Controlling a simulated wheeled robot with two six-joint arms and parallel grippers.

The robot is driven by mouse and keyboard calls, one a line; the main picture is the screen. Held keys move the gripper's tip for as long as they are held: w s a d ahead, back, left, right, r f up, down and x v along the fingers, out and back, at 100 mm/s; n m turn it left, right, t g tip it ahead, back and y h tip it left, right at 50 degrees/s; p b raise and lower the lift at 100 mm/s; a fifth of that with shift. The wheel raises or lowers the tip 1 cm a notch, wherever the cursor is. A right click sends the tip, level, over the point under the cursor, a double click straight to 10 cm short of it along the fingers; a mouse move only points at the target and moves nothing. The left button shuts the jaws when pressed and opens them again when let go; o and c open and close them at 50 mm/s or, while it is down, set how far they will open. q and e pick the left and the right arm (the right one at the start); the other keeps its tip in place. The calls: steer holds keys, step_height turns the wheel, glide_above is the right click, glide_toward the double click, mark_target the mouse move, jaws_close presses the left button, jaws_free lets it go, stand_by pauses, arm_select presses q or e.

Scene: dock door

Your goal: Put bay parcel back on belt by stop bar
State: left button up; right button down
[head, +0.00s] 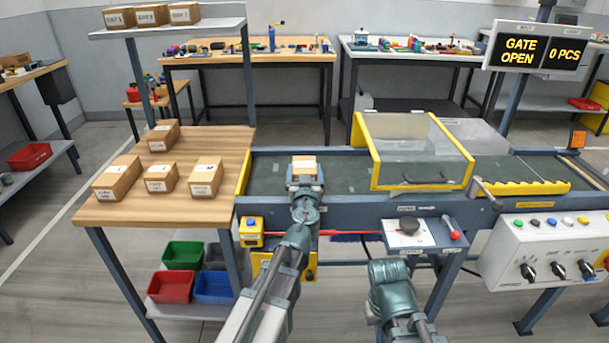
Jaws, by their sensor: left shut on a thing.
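My left gripper (305,184) is shut on a small brown parcel with a white label (304,163). The parcel is over the left part of the dark green belt (345,170); I cannot tell whether it touches the belt. A yellow edge piece (243,176) closes the belt's left end. A yellow toothed bar (525,188) runs along the belt's right part; I cannot tell which piece is the stop bar. My right arm shows low in the middle, but its gripper is not visible.
Several parcels (205,179) stand on the wooden table (215,145) at left. A clear yellow-framed hood (415,150) covers the belt's middle. A sign (538,52) reads "GATE OPEN" and "0 PCS". A control box (550,250) stands at right. Coloured bins (171,285) sit below the table.

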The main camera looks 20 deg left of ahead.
arm_select(q)
steer(key=shift+f, duration=0.15)
steer(key=o, duration=1.3)
